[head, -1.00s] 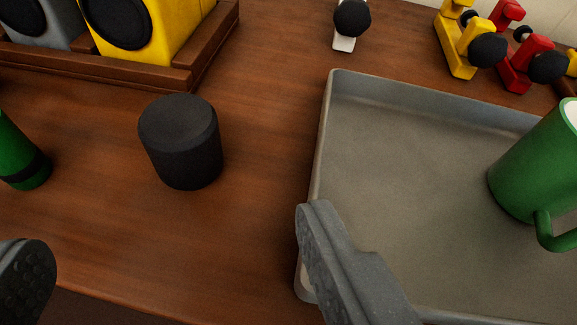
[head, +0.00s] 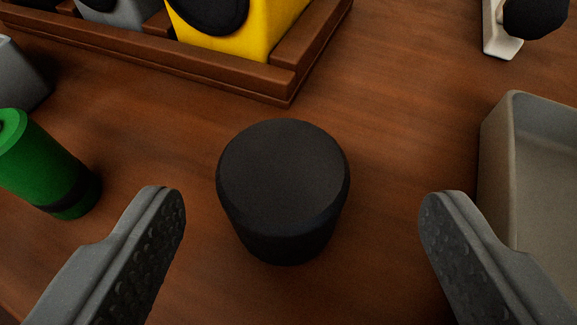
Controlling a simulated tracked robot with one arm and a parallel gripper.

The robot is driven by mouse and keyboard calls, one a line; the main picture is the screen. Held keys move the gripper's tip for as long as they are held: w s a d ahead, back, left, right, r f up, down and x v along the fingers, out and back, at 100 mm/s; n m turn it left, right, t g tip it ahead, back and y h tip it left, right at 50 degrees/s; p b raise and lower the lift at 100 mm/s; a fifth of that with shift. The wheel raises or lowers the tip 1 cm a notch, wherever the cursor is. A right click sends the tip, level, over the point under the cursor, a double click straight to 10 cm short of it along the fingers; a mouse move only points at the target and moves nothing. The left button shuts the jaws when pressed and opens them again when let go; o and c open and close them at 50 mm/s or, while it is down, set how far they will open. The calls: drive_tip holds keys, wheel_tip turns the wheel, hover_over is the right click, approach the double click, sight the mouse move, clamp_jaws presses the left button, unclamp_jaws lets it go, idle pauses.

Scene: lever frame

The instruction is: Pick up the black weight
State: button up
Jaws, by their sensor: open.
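The black weight (head: 283,190) is a short, dark cylinder with a rounded top edge. It stands upright on the brown wooden table, near the middle of the head view. My gripper (head: 302,205) is open and empty. Its left finger is to the left of the weight and its right finger is to the right. There is a visible gap between the weight and each finger, so neither seems to touch it. How high the fingertips are above the table is hard to tell.
A green cylinder with a dark band (head: 45,165) stands at the left. A grey tray (head: 497,150) lies close by the right finger. A brown wooden rack (head: 285,75) with yellow and grey blocks is behind. A white piece with a black knob (head: 498,35) stands at the back right.

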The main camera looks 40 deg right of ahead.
sight(286, 206)
drive_tip(key=x, duration=0.2)
drive_tip(key=b+x, duration=0.1)
drive_tip(key=x, duration=0.1)
drive_tip(key=shift+w+f+b, duration=0.3)
drive_tip(key=shift+w+f, duration=0.05)
drive_tip(key=shift+w, duration=0.1)
drive_tip(key=shift+r, duration=0.1)
drive_tip(key=shift+c, duration=0.2)
drive_tip(key=c, duration=1.2)
